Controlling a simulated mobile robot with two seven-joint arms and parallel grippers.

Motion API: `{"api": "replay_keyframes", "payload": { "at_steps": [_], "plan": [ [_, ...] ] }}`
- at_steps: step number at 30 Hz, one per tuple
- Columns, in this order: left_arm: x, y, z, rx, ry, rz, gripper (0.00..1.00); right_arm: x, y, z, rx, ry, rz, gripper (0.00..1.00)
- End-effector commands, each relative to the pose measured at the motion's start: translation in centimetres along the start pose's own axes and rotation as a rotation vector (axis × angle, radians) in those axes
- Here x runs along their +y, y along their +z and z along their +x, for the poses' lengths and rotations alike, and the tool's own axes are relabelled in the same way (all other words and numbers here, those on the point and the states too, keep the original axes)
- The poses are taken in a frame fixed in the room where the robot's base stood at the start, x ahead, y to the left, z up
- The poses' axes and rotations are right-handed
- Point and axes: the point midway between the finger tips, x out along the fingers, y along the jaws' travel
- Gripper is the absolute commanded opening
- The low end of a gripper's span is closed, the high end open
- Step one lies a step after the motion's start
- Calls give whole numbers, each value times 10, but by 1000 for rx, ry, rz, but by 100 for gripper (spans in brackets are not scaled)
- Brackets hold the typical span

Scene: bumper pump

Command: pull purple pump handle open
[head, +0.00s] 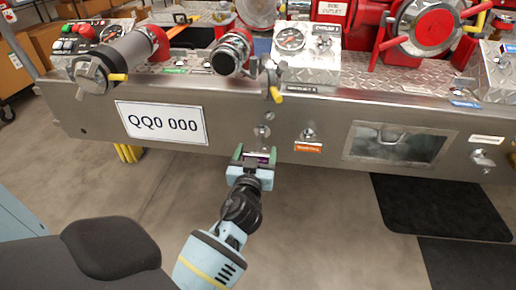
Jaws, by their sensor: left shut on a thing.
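My left gripper (253,160) is at the front face of the steel bumper, near its lower edge, below a small round fitting. Its green-edged fingers are shut on the purple pump handle (259,155), of which only a thin strip shows between them. The rest of the handle is hidden by the gripper. The bumper (85,100) spans the view. My right gripper is not in view.
A yellow-tipped lever (275,93) hangs over the bumper just above the gripper. Black mats (440,205) lie on the floor at right. The floor before the bumper is otherwise open.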

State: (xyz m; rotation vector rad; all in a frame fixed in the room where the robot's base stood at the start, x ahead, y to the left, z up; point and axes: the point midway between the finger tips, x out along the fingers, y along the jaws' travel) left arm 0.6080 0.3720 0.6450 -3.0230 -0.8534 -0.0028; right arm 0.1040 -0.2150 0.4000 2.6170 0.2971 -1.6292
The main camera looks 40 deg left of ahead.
Motion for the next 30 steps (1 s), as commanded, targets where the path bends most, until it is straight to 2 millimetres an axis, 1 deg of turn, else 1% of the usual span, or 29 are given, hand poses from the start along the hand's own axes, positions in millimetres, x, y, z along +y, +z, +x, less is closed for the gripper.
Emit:
{"api": "replay_keyframes", "payload": {
  "at_steps": [1,9,10,14,23,30],
  "plan": [
    [0,2,-4,-5,1,0,32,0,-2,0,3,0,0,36],
    [1,4,-4,-8,2,1,32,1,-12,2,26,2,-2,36],
    [1,4,-4,-8,2,1,76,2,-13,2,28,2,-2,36],
    [1,3,-4,-7,1,0,93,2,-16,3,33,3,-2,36],
    [0,2,-3,-5,1,0,95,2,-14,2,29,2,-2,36],
    [-2,2,-2,-4,3,0,95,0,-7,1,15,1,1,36]
  ]
}}
